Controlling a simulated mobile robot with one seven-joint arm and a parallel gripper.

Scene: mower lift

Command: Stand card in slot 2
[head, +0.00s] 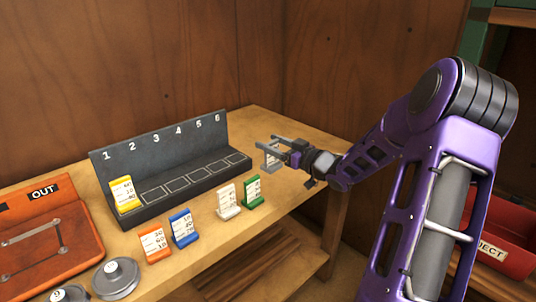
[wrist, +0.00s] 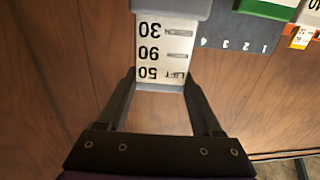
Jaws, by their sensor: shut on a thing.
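My gripper (head: 268,147) is shut on a grey card (wrist: 163,50) with a white face, held in the air right of the rack. In the wrist view the card's print shows upside down, with LIFT, 50, 90 and 30. The dark rack (head: 160,150) stands on the bench with slots numbered 1 to 6. A yellow card (head: 125,194) stands in slot 1. Slot 2 (head: 154,193) looks empty, as do the slots right of it. In the wrist view part of the rack (wrist: 233,35) shows at the upper right, its numbers upside down.
Orange (head: 155,243), blue (head: 184,228), white (head: 228,201) and green (head: 252,191) cards stand in front of the rack. An orange OUT panel (head: 45,245) and round grey weights (head: 116,277) lie at left. A wooden wall (head: 180,60) rises behind.

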